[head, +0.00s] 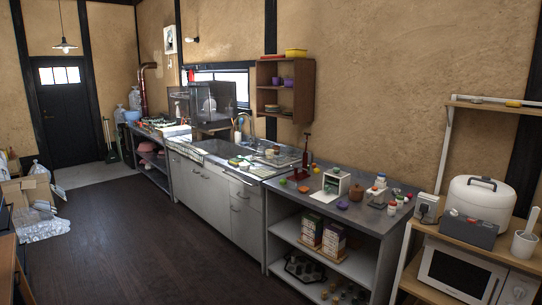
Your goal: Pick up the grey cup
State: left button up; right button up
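I cannot make out a clear grey cup in the head view. A pale cup-like vessel (524,245) with a stick standing in it is at the far right, on the wooden shelf above the microwave. I cannot tell whether it is the grey cup. Several small items stand on the grey counter (335,222), too small to name surely. Neither of my grippers is in view.
A steel sink counter (212,185) runs along the wall. A white rice cooker (479,199) and a microwave (457,275) are at the right. Boxes and plastic bags (38,208) lie at the left. The dark wooden floor (140,240) between is clear.

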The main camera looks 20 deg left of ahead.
aim_at(262, 151)
jog(key=i+u, duration=0.15)
jog(key=i, duration=0.25)
jog(key=i+j+u, duration=0.2)
jog(key=i+u, duration=0.8)
jog(key=i+l+u, duration=0.25)
jog(key=i+u, duration=0.2)
jog(key=i+j, duration=0.15)
jog(key=i, duration=1)
jog(key=i+j+u, duration=0.1)
jog(key=i, duration=1.05)
jog(key=k+j, duration=0.05)
jog(key=j, duration=0.05)
